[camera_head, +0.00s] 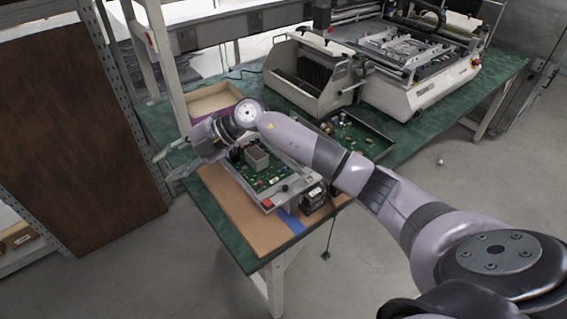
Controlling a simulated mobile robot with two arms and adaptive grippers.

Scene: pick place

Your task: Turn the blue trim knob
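A green circuit board (237,160) with a grey block (257,158) on it sits in a light metal frame (300,187) on the bench. I cannot make out a blue trim knob; it is too small to tell or hidden. My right arm reaches across from the lower right. My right gripper (163,168) is over the left edge of the bench, left of the board and apart from it. Its two fingers are spread, with nothing visible between them. My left gripper is not in view.
A brown mat (230,202) with a blue strip (290,221) lies at the bench's front. An open box (214,101) stands behind the gripper. A tray of parts (352,132) and large machines (415,75) fill the back. Green bench top (495,72) is bare at far right.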

